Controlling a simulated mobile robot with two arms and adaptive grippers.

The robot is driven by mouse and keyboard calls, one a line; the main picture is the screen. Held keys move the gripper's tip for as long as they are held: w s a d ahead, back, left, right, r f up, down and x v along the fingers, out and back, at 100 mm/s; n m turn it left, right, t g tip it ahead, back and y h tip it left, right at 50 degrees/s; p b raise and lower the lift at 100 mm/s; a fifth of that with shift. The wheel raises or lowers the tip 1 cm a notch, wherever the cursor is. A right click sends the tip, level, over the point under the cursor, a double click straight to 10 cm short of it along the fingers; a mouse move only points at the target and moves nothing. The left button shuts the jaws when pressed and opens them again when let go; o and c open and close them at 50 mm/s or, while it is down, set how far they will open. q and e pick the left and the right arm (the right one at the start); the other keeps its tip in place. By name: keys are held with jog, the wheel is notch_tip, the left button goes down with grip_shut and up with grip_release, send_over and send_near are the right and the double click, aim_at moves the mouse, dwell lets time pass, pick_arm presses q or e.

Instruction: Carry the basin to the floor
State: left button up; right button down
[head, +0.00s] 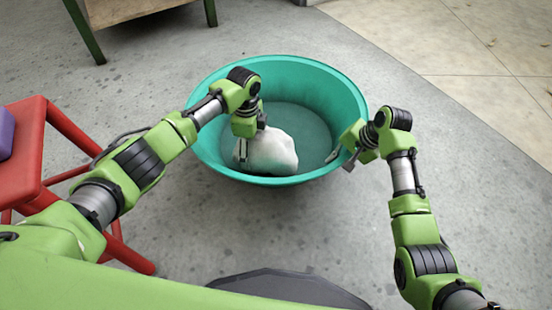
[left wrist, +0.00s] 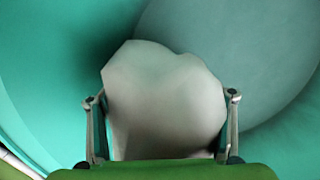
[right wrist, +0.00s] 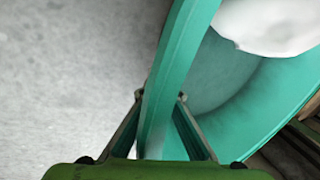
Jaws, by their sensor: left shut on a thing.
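The teal basin (head: 350,95) is round and wide, and it sits upright over the grey floor in the head view. I cannot see whether its underside touches the floor. A white lumpy bundle (head: 270,152) lies inside it at the near left. My left gripper (left wrist: 163,95) reaches into the basin and is shut on the bundle, one finger on each side. My right gripper (right wrist: 160,96) is at the basin's right rim, with its fingertips close against both sides of the wall. The basin's rim also shows in the right wrist view (right wrist: 172,75).
A red stool (head: 25,150) with a purple object (head: 5,133) on it stands at the left. A green-legged wooden piece of furniture (head: 85,32) is at the back left. Grey floor (head: 425,130) is clear right of the basin, with paler paving (head: 440,30) beyond.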

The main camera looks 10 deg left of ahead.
pick_arm(q)
jog(key=shift+f, duration=0.55)
pick_arm(e)
jog(key=shift+w+a+f, duration=0.1)
jog(key=shift+w+f, duration=0.05)
jog(key=shift+f, duration=0.15)
pick_arm(q)
jog(key=shift+f+b, duration=0.15)
jog(key=shift+b, duration=0.15)
pick_arm(e)
jog(key=shift+f, duration=0.15)
